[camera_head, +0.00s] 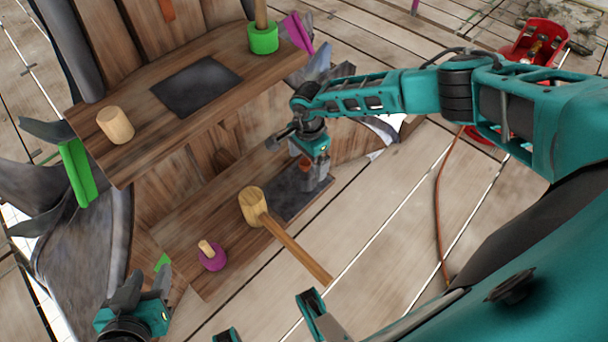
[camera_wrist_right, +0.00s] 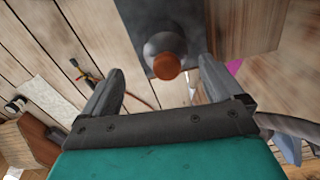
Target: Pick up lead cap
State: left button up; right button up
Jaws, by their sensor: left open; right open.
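A small grey rounded piece, which looks like the lead cap (camera_wrist_right: 165,43), has an orange-brown knob (camera_wrist_right: 167,66) and stands on a dark sheet in the right wrist view. In the head view, its orange-brown part (camera_head: 305,164) shows at my right gripper (camera_head: 313,172), and the rest is mostly hidden. My right gripper is open, and in the right wrist view its fingers lie to either side of the knob, with gaps. My left gripper (camera_head: 143,286) is open and empty at the lower left.
A wooden mallet (camera_head: 252,206) and a magenta-based peg (camera_head: 211,256) lie on the lower wooden step (camera_head: 190,250). The upper shelf (camera_head: 125,165) holds a wooden cylinder (camera_head: 116,126), a dark sheet (camera_head: 194,85) and a green-based peg (camera_head: 263,38). A red bin (camera_head: 540,42) stands far right.

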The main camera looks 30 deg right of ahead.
aim_at(305, 173)
jog(key=shift+f, duration=0.85)
jog(key=f+b, duration=0.2)
jog(key=f, duration=0.1)
jog(key=f+b, duration=0.1)
jog(key=f, duration=0.1)
jog(key=shift+w+a+f, duration=0.1)
jog(key=shift+w+a, duration=0.1)
jog(key=shift+w, duration=0.15)
pick_arm(q)
notch_tip(305, 173, down, 4)
jog(key=shift+s+r, duration=0.15)
jog(key=shift+r, duration=0.05)
jog(key=shift+a, duration=0.1)
pick_arm(e)
jog(key=shift+c, duration=0.2)
jog(key=shift+c, duration=0.9)
jog(key=c, duration=1.1)
pick_arm(q)
jog(key=shift+r, duration=0.1)
